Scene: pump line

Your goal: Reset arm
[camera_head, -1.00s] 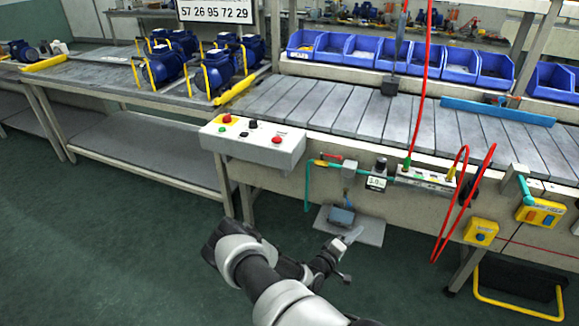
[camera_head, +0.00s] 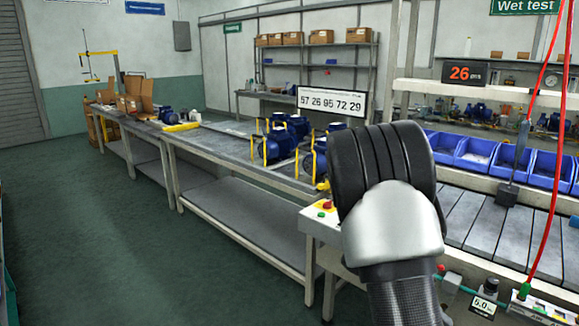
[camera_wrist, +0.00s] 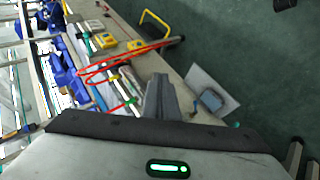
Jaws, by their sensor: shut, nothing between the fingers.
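My gripper (camera_wrist: 160,88) shows in the wrist view, its dark grey fingers together with nothing between them. It is in the air over the side of the pump line bench, with the grey floor plate (camera_wrist: 206,88) beyond it to the right in that view. In the head view my arm is raised, and a thick black and silver link stands in front of the bench. That link hides part of the control panel (camera_head: 316,226) and the bench behind it. My gripper is out of the head view.
Blue pumps (camera_head: 279,143) with yellow handles stand on the bench at the centre. Blue bins (camera_head: 474,153) line the conveyor at right. Red hoses (camera_head: 556,150) hang there and also show in the wrist view (camera_wrist: 112,62). The green floor (camera_head: 110,240) at left is clear.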

